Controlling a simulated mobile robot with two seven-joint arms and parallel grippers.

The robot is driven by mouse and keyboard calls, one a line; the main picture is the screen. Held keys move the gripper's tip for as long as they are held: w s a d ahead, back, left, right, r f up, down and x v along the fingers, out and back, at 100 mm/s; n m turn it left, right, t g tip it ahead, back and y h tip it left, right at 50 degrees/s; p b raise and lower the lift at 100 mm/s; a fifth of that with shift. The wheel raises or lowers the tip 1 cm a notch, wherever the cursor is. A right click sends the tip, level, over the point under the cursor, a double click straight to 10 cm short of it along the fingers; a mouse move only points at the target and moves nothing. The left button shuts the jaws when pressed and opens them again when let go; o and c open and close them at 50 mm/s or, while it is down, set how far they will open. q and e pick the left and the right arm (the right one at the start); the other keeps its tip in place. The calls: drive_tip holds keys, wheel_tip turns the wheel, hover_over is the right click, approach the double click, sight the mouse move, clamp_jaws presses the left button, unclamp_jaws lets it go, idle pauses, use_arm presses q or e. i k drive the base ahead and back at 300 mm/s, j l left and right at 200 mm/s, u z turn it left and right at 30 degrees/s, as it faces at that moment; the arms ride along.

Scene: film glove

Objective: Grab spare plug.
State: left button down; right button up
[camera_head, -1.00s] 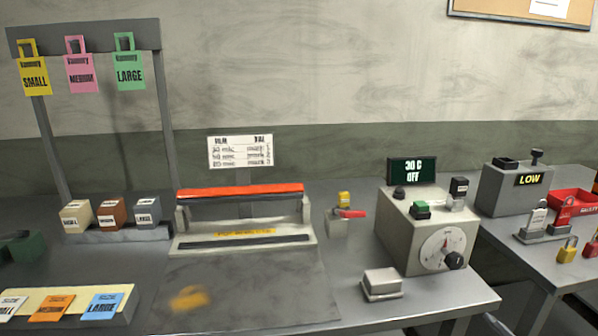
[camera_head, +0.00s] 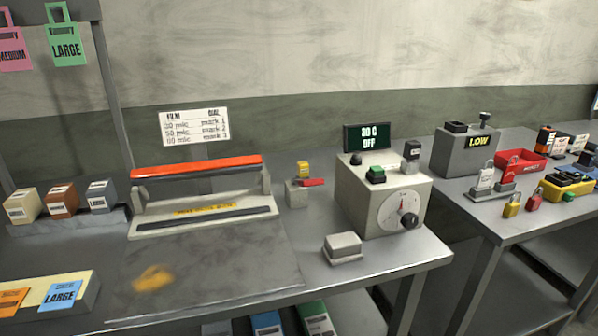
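No thing in view is clearly readable as the spare plug. The box's display (camera_head: 367,137) reads 30 C OFF. Neither of my grippers is in view.
The sealer with a red bar (camera_head: 197,167) stands on the left bench, beside a small block with a red lever (camera_head: 298,193). A grey lidded block (camera_head: 343,247) sits near the bench edge. The right bench holds a LOW box (camera_head: 466,151), padlocks and a red tray (camera_head: 521,168).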

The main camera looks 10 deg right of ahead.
sight(303, 166)
drive_tip(key=k+l+u, duration=0.1)
drive_tip(key=u, duration=0.3)
drive_tip(key=k+u, duration=0.2)
drive_tip(key=u, duration=0.15)
drive_tip(key=k+l+u, duration=0.1)
drive_tip(key=u, duration=0.3)
